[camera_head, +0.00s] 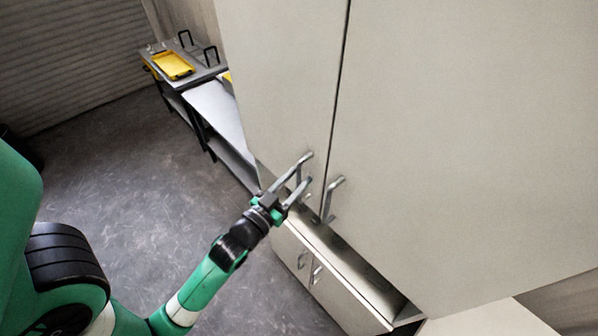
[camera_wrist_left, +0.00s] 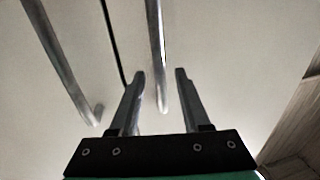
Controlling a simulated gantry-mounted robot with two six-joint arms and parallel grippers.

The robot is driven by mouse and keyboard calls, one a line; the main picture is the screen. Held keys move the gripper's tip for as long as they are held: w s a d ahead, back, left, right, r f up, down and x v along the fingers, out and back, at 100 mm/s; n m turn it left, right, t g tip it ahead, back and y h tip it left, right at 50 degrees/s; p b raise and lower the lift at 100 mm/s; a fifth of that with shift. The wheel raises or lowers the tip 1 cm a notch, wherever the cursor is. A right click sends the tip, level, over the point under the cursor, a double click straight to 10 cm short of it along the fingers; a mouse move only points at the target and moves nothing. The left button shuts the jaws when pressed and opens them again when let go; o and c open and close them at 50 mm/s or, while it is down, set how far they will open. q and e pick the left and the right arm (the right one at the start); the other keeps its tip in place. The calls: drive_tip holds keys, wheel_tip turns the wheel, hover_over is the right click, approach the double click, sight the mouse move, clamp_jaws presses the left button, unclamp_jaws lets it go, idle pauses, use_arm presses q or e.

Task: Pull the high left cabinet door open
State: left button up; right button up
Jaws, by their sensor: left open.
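The high left cabinet door (camera_head: 283,80) is a pale flat panel. It looks shut, flush beside the high right door (camera_head: 460,130), with a thin dark gap between them. The left door's metal bar handle (camera_head: 305,159) is near its lower inner corner. My left gripper (camera_head: 301,177) is at this handle with its fingers open. In the left wrist view, the handle bar (camera_wrist_left: 156,50) runs down between the two fingers of the gripper (camera_wrist_left: 160,78), apparently without touching either. Part of the handle is hidden by the gripper in the head view. My right gripper is not in view.
The right door's handle (camera_head: 333,197) is close beside my left gripper; it also shows in the left wrist view (camera_wrist_left: 62,62). Lower cabinet fronts (camera_head: 335,290) with handles are below. A yellow tray (camera_head: 173,66) is on a far table. The floor at left is open.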

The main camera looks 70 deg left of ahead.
use_arm(q)
drive_tip(key=shift+w+a, duration=0.4)
drive_tip(key=shift+w, duration=0.2)
drive_tip(key=shift+c, duration=0.2)
clamp_jaws()
idle(0.9)
